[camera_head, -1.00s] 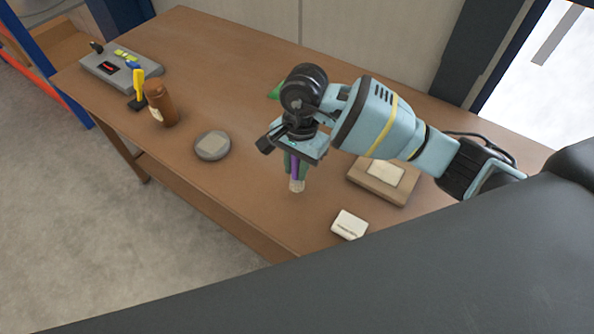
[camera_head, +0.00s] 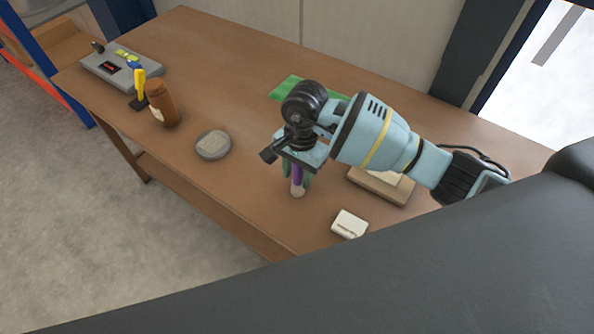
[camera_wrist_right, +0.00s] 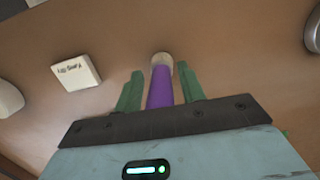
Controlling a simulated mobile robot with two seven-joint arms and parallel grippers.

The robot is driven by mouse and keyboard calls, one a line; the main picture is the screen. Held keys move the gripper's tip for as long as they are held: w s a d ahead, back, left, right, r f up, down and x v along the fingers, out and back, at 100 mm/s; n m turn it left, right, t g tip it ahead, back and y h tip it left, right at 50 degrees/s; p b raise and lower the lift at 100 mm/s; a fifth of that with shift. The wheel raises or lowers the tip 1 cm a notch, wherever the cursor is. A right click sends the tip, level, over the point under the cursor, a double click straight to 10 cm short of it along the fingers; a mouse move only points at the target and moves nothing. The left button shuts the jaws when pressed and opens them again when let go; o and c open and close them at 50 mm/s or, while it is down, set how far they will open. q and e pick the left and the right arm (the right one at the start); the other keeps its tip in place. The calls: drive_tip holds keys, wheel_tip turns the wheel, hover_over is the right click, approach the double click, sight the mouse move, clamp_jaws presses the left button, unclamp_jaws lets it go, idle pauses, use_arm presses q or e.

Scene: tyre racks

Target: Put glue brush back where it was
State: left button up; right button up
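The glue brush has a purple handle (camera_head: 297,174) and a pale round end (camera_head: 298,191) that points down. My right gripper (camera_head: 296,178) is shut on it, pointing down over the right part of the wooden table. In the right wrist view the purple handle (camera_wrist_right: 160,88) lies between the two green fingers (camera_wrist_right: 161,90), with its pale end beyond the fingertips. I cannot tell whether that end touches the table. A small white block (camera_head: 349,224) with dark lettering lies close by; it also shows in the right wrist view (camera_wrist_right: 76,76). My left gripper is not in view.
A wooden board with a pale top (camera_head: 380,188) lies right of the gripper, and a green mat (camera_head: 290,87) behind it. A round grey dish (camera_head: 213,145), brown bottle (camera_head: 161,103), yellow-handled tool (camera_head: 140,85) and grey box (camera_head: 112,68) stand left. The table's (camera_head: 240,200) front middle is clear.

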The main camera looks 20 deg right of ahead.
drive_tip(key=shift+r, duration=0.15)
drive_tip(key=shift+w+r, duration=0.1)
drive_tip(key=shift+r, duration=0.2)
drive_tip(key=r, duration=0.7)
drive_tip(key=d+r, duration=0.1)
drive_tip(key=r, duration=0.3)
drive_tip(key=shift+w+d+r, duration=0.1)
drive_tip(key=shift+w+r, duration=0.1)
drive_tip(key=shift+w, duration=0.2)
